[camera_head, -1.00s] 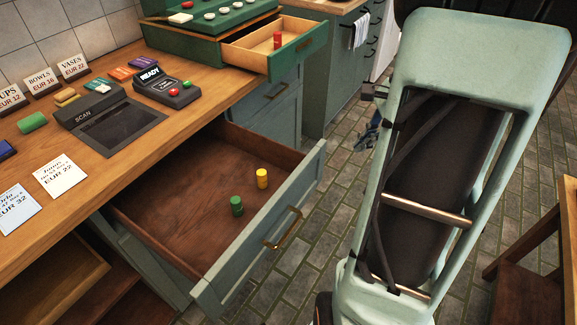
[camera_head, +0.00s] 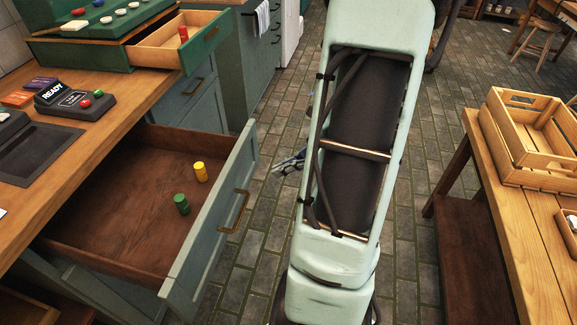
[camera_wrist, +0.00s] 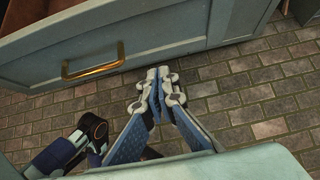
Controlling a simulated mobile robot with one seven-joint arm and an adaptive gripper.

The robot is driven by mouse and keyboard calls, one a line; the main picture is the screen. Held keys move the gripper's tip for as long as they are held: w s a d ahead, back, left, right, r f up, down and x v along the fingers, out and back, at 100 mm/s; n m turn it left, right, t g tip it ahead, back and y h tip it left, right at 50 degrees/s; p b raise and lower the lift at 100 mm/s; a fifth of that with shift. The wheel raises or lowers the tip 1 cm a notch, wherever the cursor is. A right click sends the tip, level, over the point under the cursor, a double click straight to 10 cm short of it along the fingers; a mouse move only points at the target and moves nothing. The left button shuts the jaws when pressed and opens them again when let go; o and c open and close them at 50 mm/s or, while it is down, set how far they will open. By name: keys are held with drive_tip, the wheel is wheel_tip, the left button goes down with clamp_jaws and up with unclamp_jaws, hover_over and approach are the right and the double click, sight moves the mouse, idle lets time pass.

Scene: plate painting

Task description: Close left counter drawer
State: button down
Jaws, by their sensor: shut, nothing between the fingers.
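The counter drawer (camera_head: 217,228) is pulled well out, with a blue-grey front and a brass handle (camera_head: 233,212). In the head view, the gripper (camera_head: 290,162) is mostly hidden behind my arm, to the right of the drawer front.
A green register with an open small drawer (camera_head: 170,45) holding a red cylinder (camera_head: 183,34) stands on the wooden counter (camera_head: 120,110). A wooden table (camera_head: 520,235) with a crate (camera_head: 530,140) stands at right. Brick floor (camera_head: 420,220) lies clear between them.

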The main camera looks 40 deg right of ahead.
sight(244, 177)
drive_tip(key=w+a+f, duration=0.2)
drive_tip(key=w, duration=0.1)
drive_tip(key=w+a+f+b, duration=0.1)
drive_tip(key=w+a, duration=0.1)
drive_tip(key=shift+f, duration=0.15)
drive_tip(key=shift+w+a, duration=0.3)
drive_tip(key=shift+w, duration=0.15)
drive_tip(key=w+a, duration=0.7)
drive_tip(key=w, duration=0.1)
drive_tip(key=w+a+p, duration=0.1)
drive_tip(key=w+a, duration=0.6)
drive_tip(key=w, duration=0.2)
drive_tip(key=w+a, duration=0.6)
drive_tip(key=w, duration=0.3)
drive_tip(key=shift+w+a+p, duration=0.25)
drive_tip(key=shift+a+p, duration=0.1)
drive_tip(key=shift+a, duration=0.05)
drive_tip(key=shift+w+a, duration=0.25)
drive_tip(key=shift+w, duration=0.1)
drive_tip(key=shift+r, duration=0.2)
drive_tip(key=shift+w+a+r, duration=0.1)
drive_tip(key=shift+a, duration=0.05)
